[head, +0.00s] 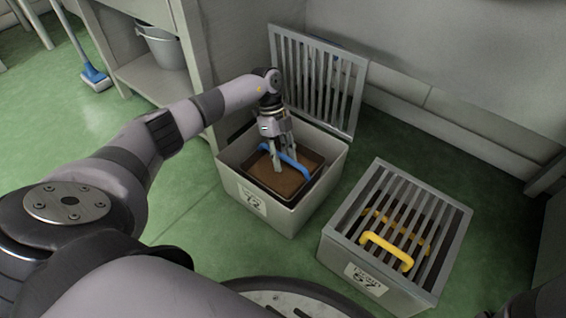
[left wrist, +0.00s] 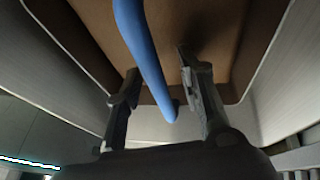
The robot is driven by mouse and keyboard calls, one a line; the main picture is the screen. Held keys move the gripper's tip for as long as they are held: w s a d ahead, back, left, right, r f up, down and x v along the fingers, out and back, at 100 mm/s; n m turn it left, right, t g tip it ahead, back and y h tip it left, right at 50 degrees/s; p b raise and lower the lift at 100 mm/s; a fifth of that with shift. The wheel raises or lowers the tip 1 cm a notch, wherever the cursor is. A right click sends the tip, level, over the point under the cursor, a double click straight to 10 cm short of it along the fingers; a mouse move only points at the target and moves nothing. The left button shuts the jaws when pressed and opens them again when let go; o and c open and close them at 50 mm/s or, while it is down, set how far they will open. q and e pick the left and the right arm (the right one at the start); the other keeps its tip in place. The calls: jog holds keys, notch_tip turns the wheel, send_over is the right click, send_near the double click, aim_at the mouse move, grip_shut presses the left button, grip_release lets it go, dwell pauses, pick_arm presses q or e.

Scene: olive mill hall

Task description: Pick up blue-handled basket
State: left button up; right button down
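The basket (head: 288,203) has a dark rim, a brown inside and a blue handle (head: 293,160). It sits inside a pale box marked 72 (head: 240,192), whose barred lid (head: 318,82) stands open at the back. My left gripper (head: 283,163) reaches down into the box at the handle. In the left wrist view the blue handle (left wrist: 144,45) runs between the two open fingers of the left gripper (left wrist: 158,68). The fingers are apart, and I see no grip on the handle.
A second box marked 57 (head: 335,262) stands to the right, with its barred lid (head: 428,222) down and a yellow handle (head: 386,249). A shelf unit (head: 194,60) with a bucket (head: 162,46) stands behind left.

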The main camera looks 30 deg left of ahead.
pick_arm(q)
grip_shut()
jog(key=shift+w+r, duration=0.1)
dwell(0.8)
